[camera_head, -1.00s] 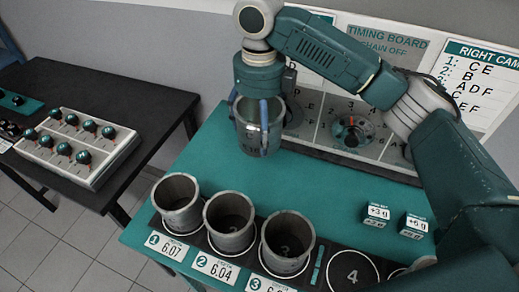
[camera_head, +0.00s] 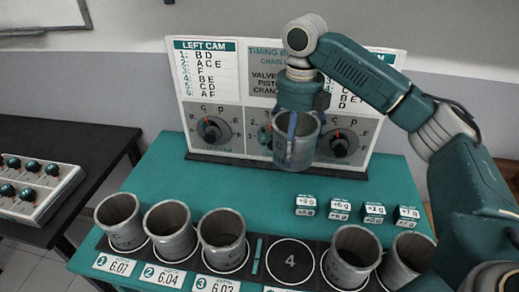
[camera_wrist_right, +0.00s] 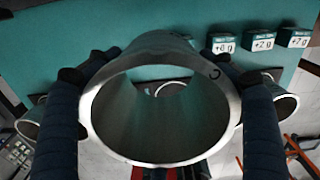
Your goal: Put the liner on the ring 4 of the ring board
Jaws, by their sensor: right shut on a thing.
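My right gripper (camera_head: 284,142) is shut on a grey metal liner (camera_head: 304,150) and holds it roughly upright above the table, behind the ring board (camera_head: 256,282). In the right wrist view the same liner (camera_wrist_right: 160,142) sits between the two dark fingers, its round opening towards the camera. Ring 4 (camera_head: 290,254) is an empty black disc with a white outline and the number 4. It lies in front of and below the held liner. My left gripper is not in view.
Liners stand on ring 1 (camera_head: 122,222), ring 2 (camera_head: 171,232) and ring 3 (camera_head: 223,242). Two more liners (camera_head: 350,258) (camera_head: 405,262) stand right of ring 4. Small labelled blocks (camera_head: 338,210) lie behind the row. A timing board (camera_head: 250,130) stands at the back.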

